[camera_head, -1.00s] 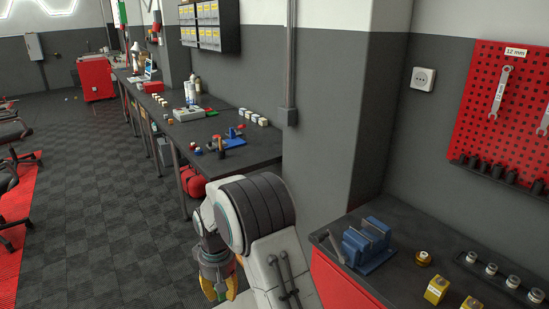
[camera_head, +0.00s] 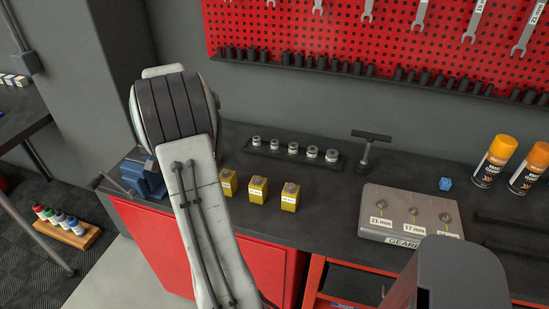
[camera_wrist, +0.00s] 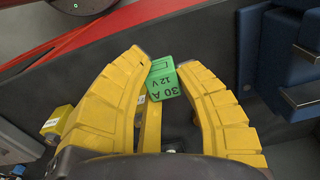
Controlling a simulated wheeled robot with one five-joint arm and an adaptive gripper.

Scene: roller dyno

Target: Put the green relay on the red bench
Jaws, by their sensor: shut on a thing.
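My gripper (camera_wrist: 163,62) is shut on the green relay (camera_wrist: 163,80), a small block marked "30 A 12 V", held between the yellow fingertips in the wrist view. The red bench (camera_head: 240,262) has a red front and a dark top, and spans the middle of the head view. My arm crosses in front of it at the left, hiding the gripper and relay there. In the wrist view, a dark surface and a red strip lie behind the relay. I cannot tell the relay's height above the surface.
A blue vise (camera_head: 145,178) stands at the bench's left end, also at the wrist view's right (camera_wrist: 290,60). Yellow blocks (camera_head: 258,189), a socket rail (camera_head: 318,163), a grey gear box (camera_head: 410,212) and orange-capped cans (camera_head: 495,160) occupy the top. Bare top lies around (camera_head: 330,225).

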